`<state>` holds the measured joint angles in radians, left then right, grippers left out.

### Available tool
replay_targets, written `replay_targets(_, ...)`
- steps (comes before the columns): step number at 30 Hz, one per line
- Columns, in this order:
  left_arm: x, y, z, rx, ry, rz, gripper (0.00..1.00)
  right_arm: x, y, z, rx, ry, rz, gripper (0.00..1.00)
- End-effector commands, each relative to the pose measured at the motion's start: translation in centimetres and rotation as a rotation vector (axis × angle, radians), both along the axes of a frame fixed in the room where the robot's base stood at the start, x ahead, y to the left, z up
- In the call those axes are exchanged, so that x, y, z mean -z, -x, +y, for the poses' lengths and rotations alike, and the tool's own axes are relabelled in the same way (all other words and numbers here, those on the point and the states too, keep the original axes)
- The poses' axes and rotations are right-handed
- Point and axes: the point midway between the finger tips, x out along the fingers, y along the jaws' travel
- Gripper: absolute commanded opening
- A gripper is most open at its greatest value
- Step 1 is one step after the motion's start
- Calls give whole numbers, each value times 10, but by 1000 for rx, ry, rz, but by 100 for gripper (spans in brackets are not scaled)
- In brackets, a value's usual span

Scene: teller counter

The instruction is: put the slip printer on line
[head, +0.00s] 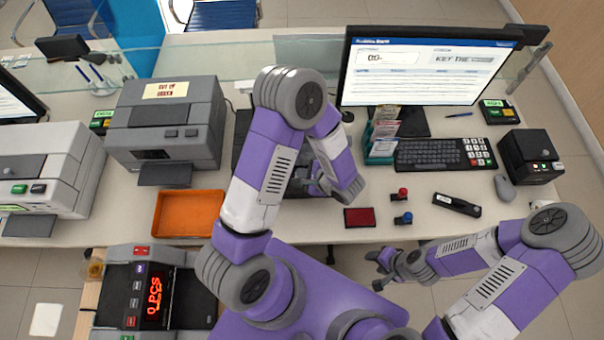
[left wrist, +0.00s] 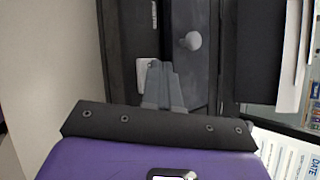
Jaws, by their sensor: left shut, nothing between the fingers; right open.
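A dark machine (head: 241,128) stands on the counter mostly hidden behind my left arm; it may be the slip printer, but no label shows. In the left wrist view a dark machine surface (left wrist: 181,18) carries a round grey knob (left wrist: 192,41) and a pale button (left wrist: 143,76). My left gripper (head: 313,186) is low over the counter at that machine. In the left wrist view its fingers (left wrist: 160,70) are shut and empty, close to the pale button; contact cannot be told. My right gripper (head: 376,268) is open and empty, in front of the counter edge.
A grey machine (head: 195,112) with an out-of-order sign (head: 166,90) and an orange tray (head: 188,213) are to the left. A monitor (head: 424,72), keyboard (head: 430,153), red pad (head: 359,217), two stamps (head: 403,193) and a black box (head: 529,157) are to the right.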

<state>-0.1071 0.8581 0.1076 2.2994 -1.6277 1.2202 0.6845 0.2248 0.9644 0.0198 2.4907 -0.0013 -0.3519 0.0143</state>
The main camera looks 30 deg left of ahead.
Motion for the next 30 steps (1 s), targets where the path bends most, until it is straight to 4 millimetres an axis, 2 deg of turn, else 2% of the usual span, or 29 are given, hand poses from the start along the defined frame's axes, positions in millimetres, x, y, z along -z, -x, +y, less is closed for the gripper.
replay_targets(9, -16, 0, 0, -1, 0, -1, 0, -7, 0, 0, 0, 0, 0, 49)
replay_targets(20, -17, 0, 0, 0, 0, 0, 0, -7, 0, 0, 0, 0, 0, 49)
replay_targets(30, -47, 0, 0, 0, 0, -2, 0, -24, 0, 0, 0, 0, 0, 49)
